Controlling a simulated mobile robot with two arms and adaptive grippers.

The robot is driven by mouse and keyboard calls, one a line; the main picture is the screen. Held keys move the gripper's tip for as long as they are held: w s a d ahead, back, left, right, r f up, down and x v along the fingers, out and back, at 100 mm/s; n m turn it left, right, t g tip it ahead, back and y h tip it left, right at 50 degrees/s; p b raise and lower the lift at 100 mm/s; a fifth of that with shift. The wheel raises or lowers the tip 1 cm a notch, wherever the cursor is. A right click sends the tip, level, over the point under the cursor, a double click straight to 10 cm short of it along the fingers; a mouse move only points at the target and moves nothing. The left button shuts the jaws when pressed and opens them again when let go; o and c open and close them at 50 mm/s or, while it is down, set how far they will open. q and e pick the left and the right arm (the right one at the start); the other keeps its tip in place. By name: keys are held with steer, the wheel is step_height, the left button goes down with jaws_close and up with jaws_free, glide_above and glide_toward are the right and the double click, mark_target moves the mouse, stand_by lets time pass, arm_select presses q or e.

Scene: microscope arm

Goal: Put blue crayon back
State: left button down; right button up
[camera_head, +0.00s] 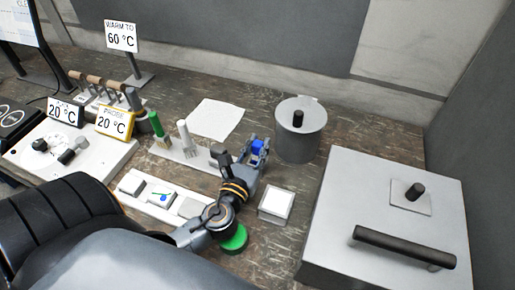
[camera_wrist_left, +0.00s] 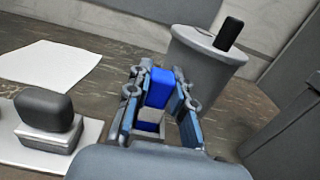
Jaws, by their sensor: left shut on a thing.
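The blue crayon (camera_head: 259,146) is held upright between the fingers of my left gripper (camera_head: 257,152), to the right of a pale rack (camera_head: 170,154). The left wrist view shows its blue top (camera_wrist_left: 158,88) between both fingers of the left gripper (camera_wrist_left: 160,105), with a whitish part and more blue below. Whether its lower end touches the bench is hidden. On the rack stand a green-handled piece (camera_head: 156,125), a whitish piece (camera_head: 184,134) and a dark-topped piece (camera_head: 220,156), which is also at left in the wrist view (camera_wrist_left: 48,110). My right gripper is not in view.
A grey lidded pot (camera_head: 300,140) stands close right of the gripper. A large grey box (camera_head: 385,220) fills the right. A small white-topped block (camera_head: 276,204) and a green disc (camera_head: 235,241) are near my wrist. A paper sheet (camera_head: 216,116) lies behind the rack.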

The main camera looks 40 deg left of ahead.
arm_select(q)
steer(key=shift+f, duration=0.15)
steer(key=c, duration=1.3)
jaws_free()
steer(key=shift+o, duration=0.7)
steer(key=shift+s+r, duration=0.2)
steer(key=b+v, duration=0.2)
steer(key=v, duration=0.4)
steer(key=shift+s+d+f, duration=0.1)
steer(key=shift+s, duration=0.5)
